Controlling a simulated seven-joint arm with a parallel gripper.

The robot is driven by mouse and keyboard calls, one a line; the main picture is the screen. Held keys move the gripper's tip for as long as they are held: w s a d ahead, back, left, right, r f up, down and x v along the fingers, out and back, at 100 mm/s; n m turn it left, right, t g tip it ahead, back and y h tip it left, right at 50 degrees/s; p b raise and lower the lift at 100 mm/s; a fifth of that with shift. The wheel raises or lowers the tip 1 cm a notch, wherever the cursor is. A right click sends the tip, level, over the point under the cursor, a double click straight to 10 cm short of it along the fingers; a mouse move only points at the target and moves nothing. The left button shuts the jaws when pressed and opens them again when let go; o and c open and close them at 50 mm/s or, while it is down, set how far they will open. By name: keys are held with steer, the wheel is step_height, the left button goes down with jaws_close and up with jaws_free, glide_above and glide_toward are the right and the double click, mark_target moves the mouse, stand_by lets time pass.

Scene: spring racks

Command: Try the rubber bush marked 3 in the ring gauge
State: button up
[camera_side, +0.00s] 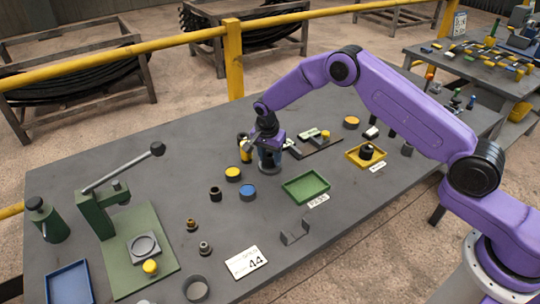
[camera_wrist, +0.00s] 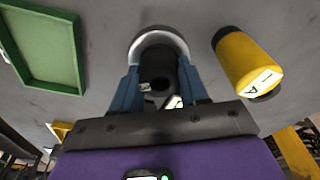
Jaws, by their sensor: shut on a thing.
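A grey ring with a pale inner wall (camera_wrist: 150,36), which looks like the ring gauge, shows just beyond the bush in the wrist view. I cannot tell whether the bush is inside the ring or above it. In the side view my gripper (camera_side: 268,158) is low over the middle of the bench, and its fingers hide the bush.
A yellow-and-black cylinder marked A (camera_wrist: 245,62) stands close beside my gripper. A green tray (camera_side: 305,187) is to its right in the side view. A yellow tray (camera_side: 352,155) holds a black part. A lever press (camera_side: 98,212) stands at left. Small round parts lie between.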

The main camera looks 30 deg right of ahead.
steer(key=shift+f, duration=0.25)
steer(key=o, duration=1.1)
steer(key=shift+o, duration=0.2)
step_height(320, 180, up, 17)
steer(key=s+a, duration=0.1)
steer(key=a, duration=0.1)
steer(key=shift+s+a, duration=0.15)
steer(key=shift+r, duration=0.15)
